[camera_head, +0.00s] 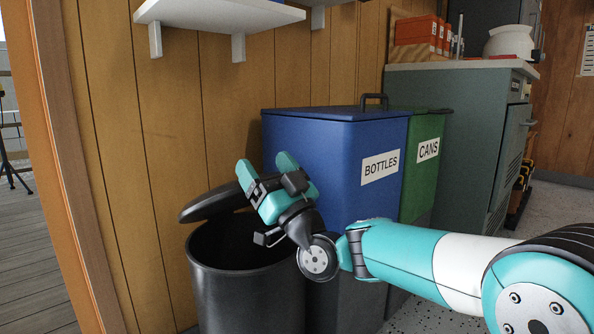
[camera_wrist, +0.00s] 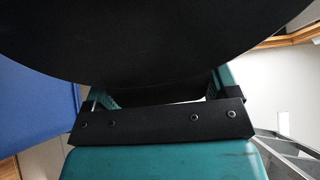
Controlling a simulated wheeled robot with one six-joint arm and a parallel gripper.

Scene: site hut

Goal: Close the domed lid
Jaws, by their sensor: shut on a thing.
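The black domed lid (camera_head: 213,203) is raised and tilted above the round black bin (camera_head: 250,295), so the dark opening shows below it. My gripper (camera_head: 264,168) is at the lid's right side, its teal fingers pointing up and back. It is shut on the lid, though the contact itself is partly hidden in the head view. In the wrist view the lid (camera_wrist: 150,40) is a large dark curved shape that hides the fingertips. The teal fingers show at its lower edge.
A blue bin (camera_head: 335,140) marked BOTTLES stands close on the right of my gripper, with a green CANS bin (camera_head: 424,170) beyond it. A wooden wall is behind. A white shelf (camera_head: 215,14) hangs above. Open decking (camera_head: 35,270) lies to the left.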

